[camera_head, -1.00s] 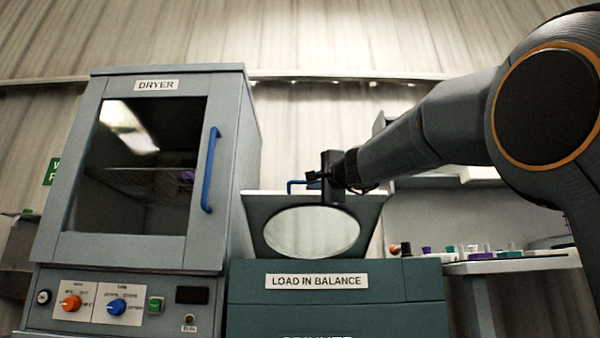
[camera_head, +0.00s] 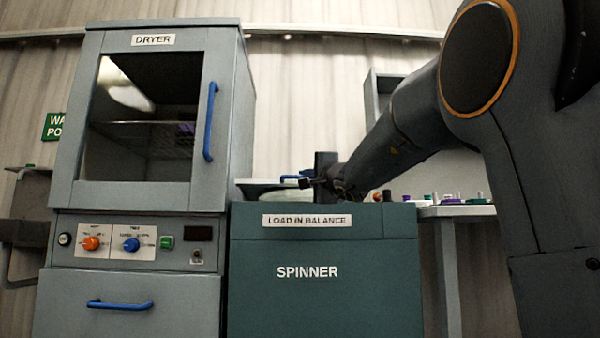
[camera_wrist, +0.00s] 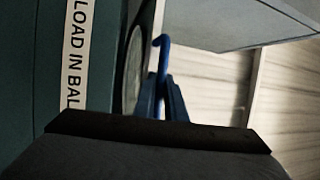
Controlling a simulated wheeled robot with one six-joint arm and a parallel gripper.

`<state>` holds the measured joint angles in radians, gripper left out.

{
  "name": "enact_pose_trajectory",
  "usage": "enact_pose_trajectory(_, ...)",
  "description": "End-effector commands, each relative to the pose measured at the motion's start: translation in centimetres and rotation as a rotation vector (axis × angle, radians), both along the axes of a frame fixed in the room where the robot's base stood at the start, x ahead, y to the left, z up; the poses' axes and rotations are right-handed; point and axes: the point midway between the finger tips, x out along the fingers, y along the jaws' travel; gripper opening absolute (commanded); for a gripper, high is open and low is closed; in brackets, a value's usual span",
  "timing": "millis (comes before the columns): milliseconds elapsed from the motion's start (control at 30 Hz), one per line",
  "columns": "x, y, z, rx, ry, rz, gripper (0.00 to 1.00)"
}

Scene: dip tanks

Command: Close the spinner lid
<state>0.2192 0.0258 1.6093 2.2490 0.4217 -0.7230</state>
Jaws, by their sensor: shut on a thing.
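The spinner (camera_head: 300,300) is a teal cabinet marked SPINNER and LOAD IN BALANCE. Its lid (camera_head: 258,187) shows as a thin, low-lying panel just above the cabinet top, partly hidden by my arm; I cannot tell whether it is fully down. The lid's blue handle (camera_head: 291,178) is at the tip of my gripper (camera_head: 308,182). In the wrist view my gripper (camera_wrist: 163,100) is shut on the blue handle (camera_wrist: 161,48). Part of the lid with its round window (camera_wrist: 133,70) shows beside it.
A grey dryer (camera_head: 150,110) with a blue door handle stands close to the left of the spinner. A shelf (camera_head: 458,211) with several small coloured items is at the right, behind my arm. A green sign (camera_head: 57,126) hangs at the far left.

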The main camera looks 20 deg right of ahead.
Motion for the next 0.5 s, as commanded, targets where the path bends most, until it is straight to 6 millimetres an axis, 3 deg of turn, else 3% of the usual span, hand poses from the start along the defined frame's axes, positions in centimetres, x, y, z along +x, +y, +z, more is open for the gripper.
enact_pose_trajectory(333, 0.05, -0.10, -0.13, 0.001, 0.001, 0.000, 0.00)
enact_pose_trajectory(367, 0.05, -0.10, -0.12, 0.001, 0.001, 0.000, 0.16)
enact_pose_trajectory(400, 0.04, -0.10, -0.11, 0.001, 0.001, 0.000, 0.23)
enact_pose_trajectory(500, 0.02, -0.08, -0.06, 0.000, 0.000, 0.000, 0.29)
